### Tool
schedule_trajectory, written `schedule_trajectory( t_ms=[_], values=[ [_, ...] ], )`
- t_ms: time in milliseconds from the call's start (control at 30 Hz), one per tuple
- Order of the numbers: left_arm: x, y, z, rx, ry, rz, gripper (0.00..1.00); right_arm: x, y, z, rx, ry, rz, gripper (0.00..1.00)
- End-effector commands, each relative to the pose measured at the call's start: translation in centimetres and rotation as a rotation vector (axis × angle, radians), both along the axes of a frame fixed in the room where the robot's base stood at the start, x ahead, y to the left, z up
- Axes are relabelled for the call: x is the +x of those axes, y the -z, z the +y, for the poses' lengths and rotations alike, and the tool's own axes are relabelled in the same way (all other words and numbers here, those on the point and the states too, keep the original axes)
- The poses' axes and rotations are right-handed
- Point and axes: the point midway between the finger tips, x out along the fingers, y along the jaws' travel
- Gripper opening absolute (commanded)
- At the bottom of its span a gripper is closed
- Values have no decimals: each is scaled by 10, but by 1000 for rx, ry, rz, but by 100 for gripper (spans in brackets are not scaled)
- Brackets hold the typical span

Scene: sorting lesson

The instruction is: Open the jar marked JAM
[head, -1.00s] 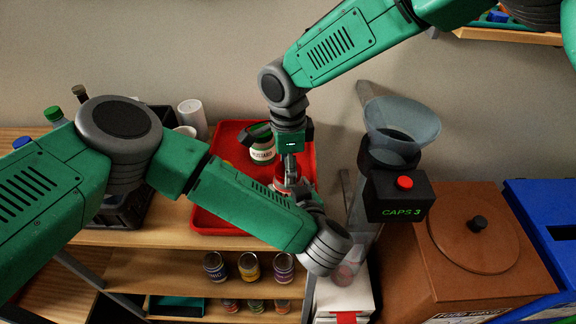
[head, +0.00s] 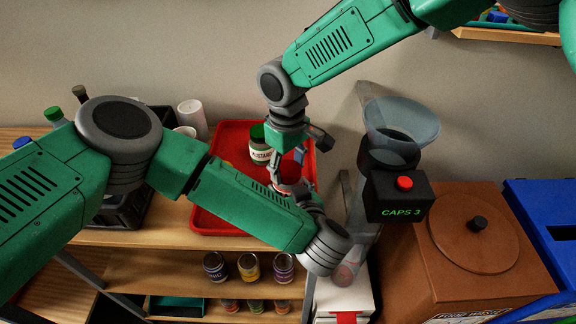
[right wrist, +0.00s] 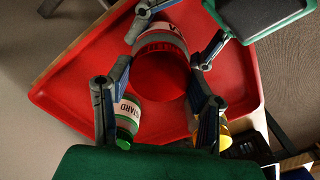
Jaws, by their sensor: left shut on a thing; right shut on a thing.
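A jar (right wrist: 172,16) with a pale label and a broad red lid (right wrist: 160,78) is in the middle of the right wrist view. Only part of a letter on its label shows, so I cannot read it. My right gripper (right wrist: 162,70) is shut on the lid, a finger on each side. In the head view my right gripper (head: 291,178) comes down on the jar from above, over the red tray. My left gripper (head: 304,192) is shut on the jar's body from the side. Its arm and the right fingers hide most of the jar in the head view.
A mustard jar (head: 260,152) with a green lid stands on the red tray (head: 204,222) behind. Several cans (head: 249,266) stand on the shelf below. A CAPS counter (head: 398,197) reading 3, with a funnel (head: 402,120), stands to the right.

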Motion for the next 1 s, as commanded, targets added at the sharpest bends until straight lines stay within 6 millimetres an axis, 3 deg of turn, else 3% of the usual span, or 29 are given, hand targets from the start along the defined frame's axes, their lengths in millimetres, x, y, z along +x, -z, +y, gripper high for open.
schedule_trajectory(
  t_ms=[800, 1000],
  values=[
    [-4, 2, -4, -2, 11, 9, 0, 2, -4, 2, 2, -1947, -2, 13],
    [-5, 2, -4, -3, 12, 10, 0, 1, -4, 1, 0, -2297, 3, 13]
  ],
)
